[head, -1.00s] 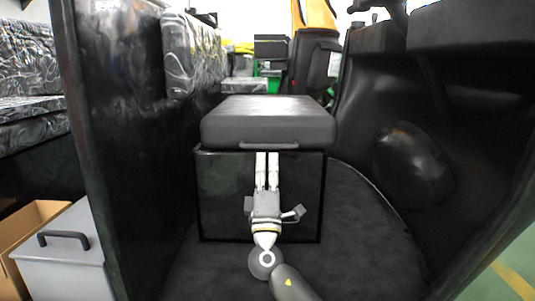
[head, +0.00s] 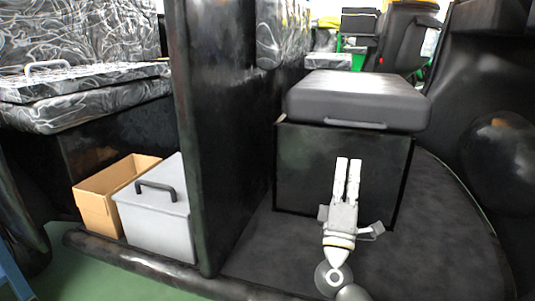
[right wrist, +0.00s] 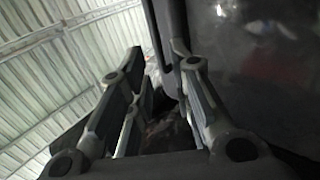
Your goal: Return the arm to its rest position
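My right gripper (head: 347,160) points away from the head camera at the lower right of the head view, in front of the black box under the dark grey seat (head: 357,97). Its two pale fingers run side by side, tips below the seat's front handle (head: 355,125). In the right wrist view, the fingers (right wrist: 160,62) stand apart with a gap and nothing held between them. A dark panel (right wrist: 245,60) fills the right of that view close behind the fingers. My left gripper is not in view.
A dark upright panel (head: 215,150) stands left of the seat. Left of it are an open cardboard box (head: 98,212), a grey case (head: 155,225) with a black handle and a patterned bench (head: 85,100). Dark floor (head: 440,230) lies open right of the gripper.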

